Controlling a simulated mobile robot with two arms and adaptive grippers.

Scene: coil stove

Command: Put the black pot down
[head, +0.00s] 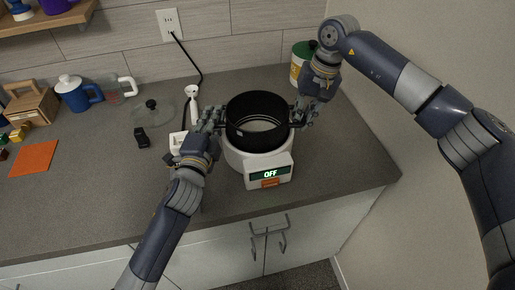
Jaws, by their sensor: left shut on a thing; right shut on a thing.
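The black pot (257,133) is an open, round, dark vessel, held upright between my two grippers. It is over the white coil stove (268,165), whose front display reads OFF. I cannot tell whether the pot's base touches the stove or hangs just above it. My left gripper (217,124) is shut on the pot's left side. My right gripper (298,119) is shut on its right side. The fingers hide the parts of the pot that they hold.
A glass lid (152,112) with a dark knob lies left of the stove, near a white ladle-like item (192,97). A canister (301,62) stands behind my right gripper. The front counter is clear.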

